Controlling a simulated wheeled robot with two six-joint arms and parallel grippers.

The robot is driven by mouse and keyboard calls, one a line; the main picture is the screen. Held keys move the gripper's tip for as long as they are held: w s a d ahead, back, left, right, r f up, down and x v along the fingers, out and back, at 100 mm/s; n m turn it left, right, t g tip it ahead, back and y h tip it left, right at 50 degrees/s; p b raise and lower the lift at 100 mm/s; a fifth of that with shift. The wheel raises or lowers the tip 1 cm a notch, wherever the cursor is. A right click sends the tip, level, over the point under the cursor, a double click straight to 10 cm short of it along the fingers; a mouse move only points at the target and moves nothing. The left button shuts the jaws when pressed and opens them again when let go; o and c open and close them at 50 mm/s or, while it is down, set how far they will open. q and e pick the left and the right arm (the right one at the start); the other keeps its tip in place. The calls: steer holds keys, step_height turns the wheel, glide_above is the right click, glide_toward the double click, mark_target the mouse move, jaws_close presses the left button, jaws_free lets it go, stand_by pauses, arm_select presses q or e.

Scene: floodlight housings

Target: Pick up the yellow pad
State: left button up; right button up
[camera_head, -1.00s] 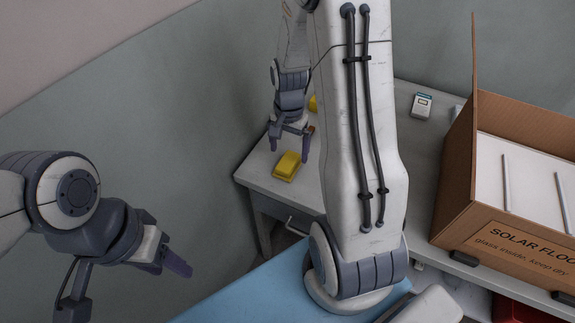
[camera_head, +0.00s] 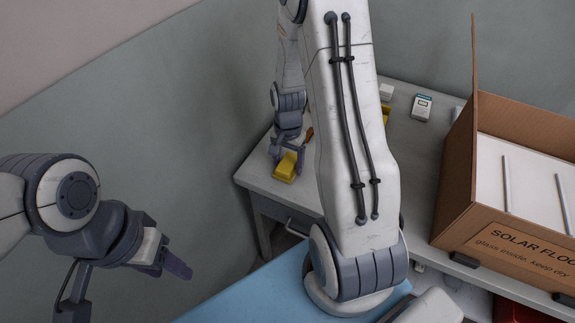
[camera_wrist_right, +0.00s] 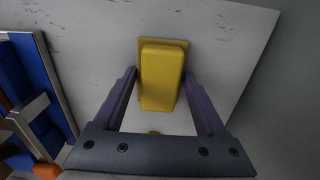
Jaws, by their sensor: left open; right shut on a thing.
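The yellow pad (camera_head: 284,167) is a yellow block on a thin base near the left edge of the grey table. It also shows in the right wrist view (camera_wrist_right: 161,78), between the two fingers. My right gripper (camera_head: 287,160) is shut on the yellow pad, with a finger along each side. The pad appears to be at the tabletop; whether it is lifted cannot be told. My left gripper (camera_head: 130,291) is open and empty at the lower left, away from the table.
An open cardboard carton (camera_head: 452,186) with white panels stands at the right. A small white and blue box (camera_head: 421,107), another yellow item (camera_head: 386,114) and an orange-handled thing (camera_head: 309,133) lie on the table (camera_head: 262,180). My right arm hides the table's middle.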

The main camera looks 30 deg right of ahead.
mark_target(292, 161)
steer(key=shift+r, duration=0.5)
steer(key=r, duration=0.2)
steer(key=d+r, duration=0.1)
steer(key=shift+s+r, duration=0.1)
steer(key=shift+r, duration=0.3)
steer(key=s+d+r, duration=0.3)
steer(key=d+r, duration=0.3)
steer(key=d, duration=0.4)
steer(key=shift+s, duration=0.15)
steer(key=shift+r, duration=0.1)
